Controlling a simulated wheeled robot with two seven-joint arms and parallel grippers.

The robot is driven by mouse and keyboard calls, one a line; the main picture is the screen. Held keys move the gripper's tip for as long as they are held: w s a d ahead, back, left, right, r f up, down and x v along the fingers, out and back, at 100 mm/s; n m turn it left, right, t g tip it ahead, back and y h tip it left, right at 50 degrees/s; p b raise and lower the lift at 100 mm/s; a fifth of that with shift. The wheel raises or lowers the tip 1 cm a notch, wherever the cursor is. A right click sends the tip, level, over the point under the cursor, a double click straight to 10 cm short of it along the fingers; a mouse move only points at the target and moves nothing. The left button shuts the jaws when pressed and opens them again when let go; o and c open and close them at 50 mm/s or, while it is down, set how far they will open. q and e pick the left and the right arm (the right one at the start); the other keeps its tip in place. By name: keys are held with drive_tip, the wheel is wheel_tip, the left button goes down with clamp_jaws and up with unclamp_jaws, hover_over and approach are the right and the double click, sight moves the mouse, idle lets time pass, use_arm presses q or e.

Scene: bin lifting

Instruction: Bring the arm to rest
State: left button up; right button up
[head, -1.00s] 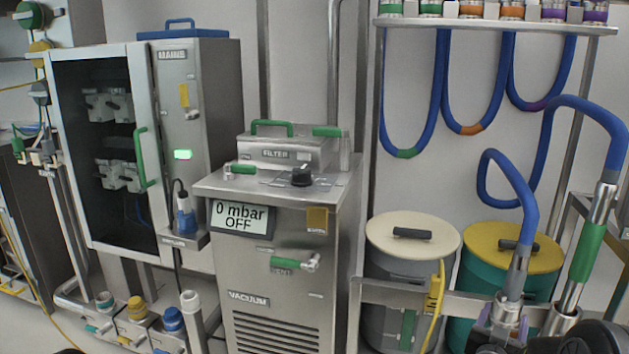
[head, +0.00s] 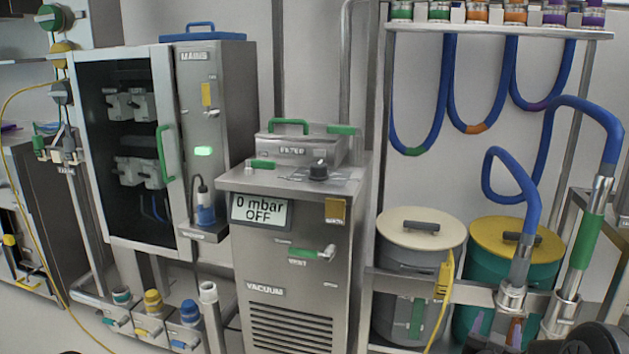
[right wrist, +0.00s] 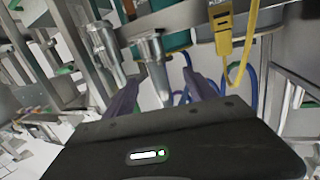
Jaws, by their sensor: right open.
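My right gripper (head: 496,326) shows at the lower right of the head view, below the hose holders, with its purple-grey fingers partly cut off by dark arm parts. In the right wrist view its two fingers (right wrist: 162,92) are spread apart with nothing held between them. A blue hose with a metal end (head: 521,265) stands in a holder just above it. A second hose end with a green band (head: 587,240) stands to the right. The metal ends also show beyond the fingers in the right wrist view (right wrist: 154,68). My left gripper is not in view.
A vacuum unit (head: 275,285) reading "0 mbar OFF" stands in the middle. Behind the rail are a cream-lidded drum (head: 400,245) and a yellow-lidded drum (head: 490,232). A yellow connector (head: 444,277) hangs on the rail. A glass-door cabinet (head: 110,60) stands left.

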drive_tip(key=s+a+f+n+g+y, duration=0.2)
drive_tip(key=s+a+f+y, duration=0.25)
drive_tip(key=a+f, duration=0.6)
drive_tip(key=s+a+f+n+g+y, duration=0.1)
drive_tip(key=s+a+f+g+y, duration=0.3)
drive_tip(key=a+f, duration=0.65)
drive_tip(key=s+a+f+n+g+y, duration=0.1)
drive_tip(key=s+a+f+g+y, duration=0.1)
drive_tip(key=s+a+f, duration=0.4)
drive_tip(key=s+a+f+n+g+y, duration=0.15)
drive_tip(key=s+a, duration=0.25)
drive_tip(key=s, duration=0.5)
drive_tip(key=s+a+f+n+g+y, duration=0.1)
drive_tip(key=s+a+f+g+y, duration=0.15)
drive_tip(key=s+a+f, duration=0.35)
drive_tip(key=s+r+p, duration=0.3)
drive_tip(key=r+p, duration=2.4)
drive_tip(key=shift+s+a+r+g, duration=0.15)
drive_tip(key=shift+s+r+g, duration=0.05)
drive_tip(key=shift+r+g, duration=0.2)
drive_tip(key=shift+m, duration=0.25)
